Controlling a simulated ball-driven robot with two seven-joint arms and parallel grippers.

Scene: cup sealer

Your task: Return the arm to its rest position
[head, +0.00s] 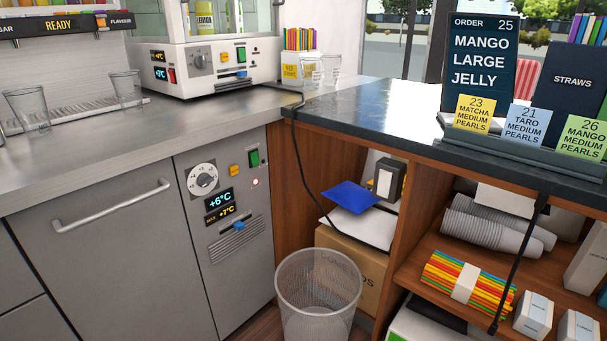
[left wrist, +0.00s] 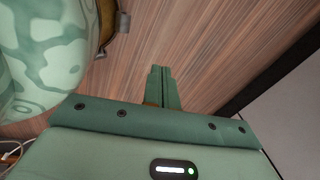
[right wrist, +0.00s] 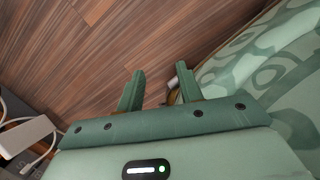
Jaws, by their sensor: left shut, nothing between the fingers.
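My left gripper (left wrist: 161,88) shows in the left wrist view with its two green fingers pressed together and nothing between them. It points down over the wood-look floor (left wrist: 210,65). My right gripper (right wrist: 160,88) shows in the right wrist view with its fingers apart and empty, also over the floor. Neither arm nor gripper appears in the head view.
A steel counter (head: 100,165) with clear cups (head: 26,112) and a dark countertop (head: 370,110) with order cards (head: 475,113) fill the head view. A mesh bin (head: 318,295) stands below. A white box with a cable (right wrist: 28,135) lies left in the right wrist view.

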